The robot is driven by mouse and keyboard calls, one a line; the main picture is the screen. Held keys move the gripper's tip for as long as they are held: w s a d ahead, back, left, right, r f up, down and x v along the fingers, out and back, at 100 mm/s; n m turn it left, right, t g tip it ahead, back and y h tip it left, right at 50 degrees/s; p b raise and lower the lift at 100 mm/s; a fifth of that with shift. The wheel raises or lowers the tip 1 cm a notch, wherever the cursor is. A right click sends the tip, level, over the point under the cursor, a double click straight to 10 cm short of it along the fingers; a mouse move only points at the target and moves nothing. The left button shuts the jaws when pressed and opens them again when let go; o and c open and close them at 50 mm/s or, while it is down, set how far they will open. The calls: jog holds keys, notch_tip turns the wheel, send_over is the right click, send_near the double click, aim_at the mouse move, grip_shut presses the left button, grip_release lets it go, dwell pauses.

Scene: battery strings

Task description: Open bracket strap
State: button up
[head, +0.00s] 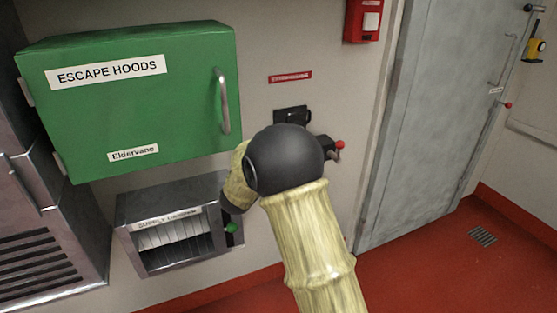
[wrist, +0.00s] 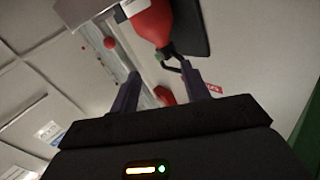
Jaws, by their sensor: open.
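The black bracket backplate (head: 293,114) shows on the wall, partly hidden behind my arm. A dark bracket part with a red ball knob (head: 340,145) sticks out to the right of my arm. In the wrist view, the red extinguisher (wrist: 152,20) lies against the black backplate (wrist: 192,28). A grey metal piece (wrist: 88,10), which may be the strap, is at the top left, with the red knob (wrist: 110,43) below it.
A green escape hood cabinet (head: 135,95) with a handle is left of my arm. A metal supply damper box (head: 178,222) sits below it. A red wall box (head: 368,20) and grey door (head: 430,110) are at right. Red floor (head: 430,265) is clear there.

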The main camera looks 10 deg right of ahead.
jog(key=shift+c, duration=0.5)
jog(key=shift+f, duration=0.1)
jog(key=c, duration=0.7)
jog(key=shift+a+n+y, duration=0.15)
jog(key=shift+n+y, duration=0.35)
jog(key=shift+y, duration=0.3)
grip_shut()
jog(key=shift+s+a+f+n+y, duration=0.15)
jog(key=shift+f+n+y, duration=0.15)
jog(key=shift+n+y, duration=0.45)
jog(key=s+f+n+g+y, duration=0.2)
jog(key=s+f+g, duration=0.1)
jog(key=s, duration=0.7)
jog(key=s+f+n+g+y, duration=0.3)
jog(key=s+f+g, duration=0.1)
jog(key=s, duration=0.7)
jog(key=s+f+n+g+y, duration=0.2)
jog(key=s+f+g+y, duration=0.1)
jog(key=s, duration=0.7)
jog(key=shift+s+d+f+g, duration=0.35)
jog(key=shift+d+f+g, duration=0.05)
jog(key=shift+f+g, duration=0.35)
jog(key=shift+w+n, duration=0.15)
jog(key=shift+n, duration=0.1)
